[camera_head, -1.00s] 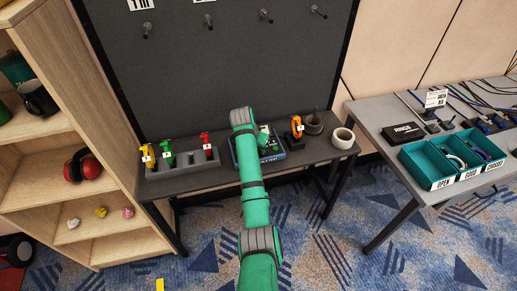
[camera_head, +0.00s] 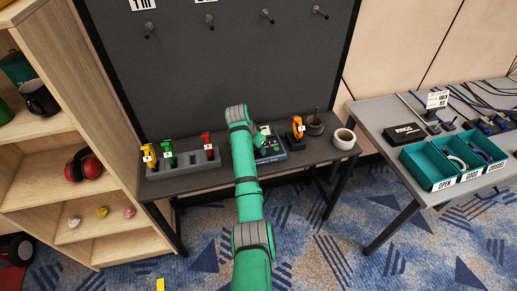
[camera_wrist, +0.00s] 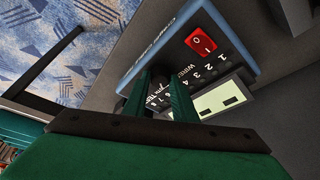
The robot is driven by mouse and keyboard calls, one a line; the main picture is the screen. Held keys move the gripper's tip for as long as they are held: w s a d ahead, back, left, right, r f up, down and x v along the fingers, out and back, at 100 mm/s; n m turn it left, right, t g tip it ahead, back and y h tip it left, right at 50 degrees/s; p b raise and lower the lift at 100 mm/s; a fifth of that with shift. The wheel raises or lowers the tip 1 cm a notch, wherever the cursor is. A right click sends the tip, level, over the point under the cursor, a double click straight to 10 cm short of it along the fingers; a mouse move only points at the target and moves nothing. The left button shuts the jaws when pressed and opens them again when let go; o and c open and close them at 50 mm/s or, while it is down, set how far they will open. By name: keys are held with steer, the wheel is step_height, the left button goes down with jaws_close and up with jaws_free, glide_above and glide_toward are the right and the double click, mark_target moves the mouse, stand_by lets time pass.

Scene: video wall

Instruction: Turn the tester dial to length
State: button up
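The tester (camera_head: 272,156), a blue-edged box with a dark face, lies on the dark bench, partly hidden by my arm. In the wrist view the tester (camera_wrist: 245,57) shows a red rocker switch (camera_wrist: 201,42), printed numbers and a pale display (camera_wrist: 220,98). My gripper (camera_wrist: 158,76) is over the tester's face, its two green fingers apart with printed panel between them. A dark rounded part, possibly the dial (camera_wrist: 124,82), shows beside the left finger. I cannot tell the dial's setting or whether a finger touches it. In the head view my arm hides most of the gripper.
A grey holder (camera_head: 185,176) with yellow, green and red tools stands left of the tester. An orange tool (camera_head: 298,128), a dark pot (camera_head: 315,125) and a white cup (camera_head: 343,139) stand right. A dark panel (camera_head: 230,60) rises behind. Another table holds teal bins (camera_head: 428,174).

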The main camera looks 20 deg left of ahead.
steer(key=o, duration=0.3)
steer(key=shift+d, duration=0.1)
steer(key=shift+o, duration=0.2)
steer(key=shift+r, duration=0.1)
steer(key=v, duration=1)
steer(key=shift+r, duration=0.35)
steer(key=shift+f, duration=0.1)
